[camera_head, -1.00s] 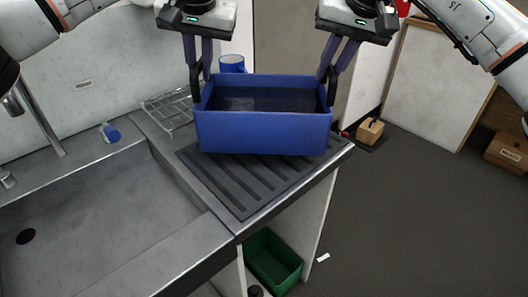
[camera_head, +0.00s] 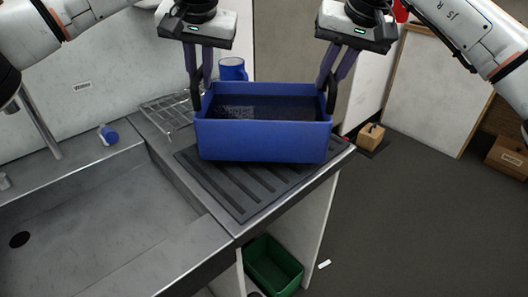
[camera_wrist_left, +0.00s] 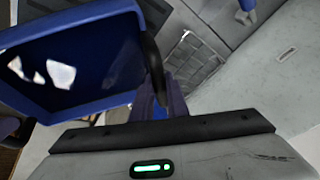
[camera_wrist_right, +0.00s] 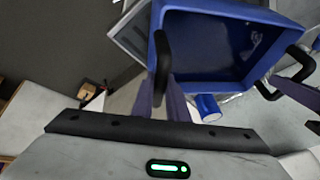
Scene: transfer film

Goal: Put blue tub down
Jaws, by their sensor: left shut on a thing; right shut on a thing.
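The blue tub (camera_head: 262,142) is an open rectangular bin with dark contents that look like liquid. It is level and sits on or just above the dark ribbed mat (camera_head: 220,190); I cannot tell whether it touches. My left gripper (camera_head: 196,100) is shut on the tub's left side handle. My right gripper (camera_head: 328,95) is shut on its right side handle. The tub also shows in the left wrist view (camera_wrist_left: 100,60) and in the right wrist view (camera_wrist_right: 200,50), with a black handle beside each gripper.
A sink basin (camera_head: 100,215) lies to the left. A small blue item (camera_head: 108,134) lies by the sink. A green bin (camera_head: 272,266) is below the counter. The counter's right edge is close to the tub.

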